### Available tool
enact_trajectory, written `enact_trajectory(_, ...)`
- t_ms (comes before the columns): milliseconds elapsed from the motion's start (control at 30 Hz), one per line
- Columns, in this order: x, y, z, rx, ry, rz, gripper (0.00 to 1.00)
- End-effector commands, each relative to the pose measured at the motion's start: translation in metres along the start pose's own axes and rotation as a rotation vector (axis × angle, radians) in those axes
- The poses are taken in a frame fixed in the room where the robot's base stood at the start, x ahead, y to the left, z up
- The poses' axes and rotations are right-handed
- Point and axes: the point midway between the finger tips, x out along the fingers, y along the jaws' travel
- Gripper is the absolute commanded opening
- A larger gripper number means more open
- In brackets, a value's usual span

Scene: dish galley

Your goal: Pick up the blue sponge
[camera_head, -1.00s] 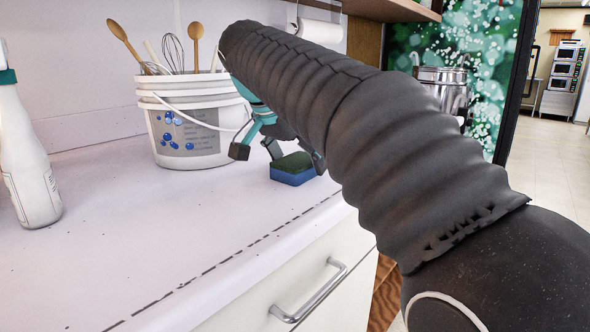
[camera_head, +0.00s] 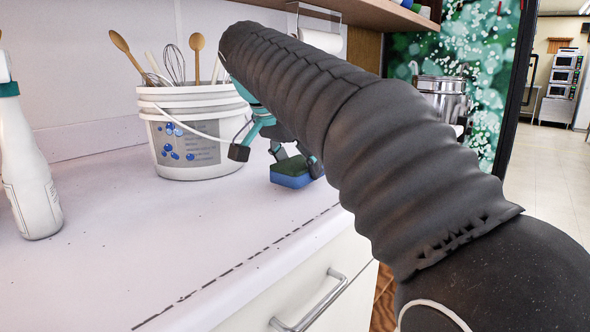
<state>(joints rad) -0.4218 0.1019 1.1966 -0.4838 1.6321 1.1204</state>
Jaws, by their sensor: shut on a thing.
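The blue sponge (camera_head: 290,179) has a dark green top layer. It is at the counter near its front edge, to the right of the white bucket. My gripper (camera_head: 297,160), teal with dark fingertips, is shut on the sponge from above. The sponge's right end is partly covered by a dark fingertip. My dark, ribbed arm hides much of the gripper and the area behind it. I cannot tell whether the sponge's underside touches the counter.
The white bucket (camera_head: 193,150) holds wooden spoons and a whisk, close to the gripper's left. A white bottle (camera_head: 30,180) stands at the far left of the counter (camera_head: 130,235). A drawer handle (camera_head: 312,305) juts out below. A metal pot (camera_head: 443,97) is behind the arm.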

Motion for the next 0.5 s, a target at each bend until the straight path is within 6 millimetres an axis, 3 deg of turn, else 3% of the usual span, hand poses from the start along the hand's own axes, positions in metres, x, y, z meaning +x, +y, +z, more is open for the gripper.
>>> enact_trajectory(133, -0.027, -0.001, -0.016, 0.003, 0.001, -0.002, 0.55)
enact_trajectory(500, -0.05, 0.076, -0.062, 0.006, 0.001, -0.001, 0.55)
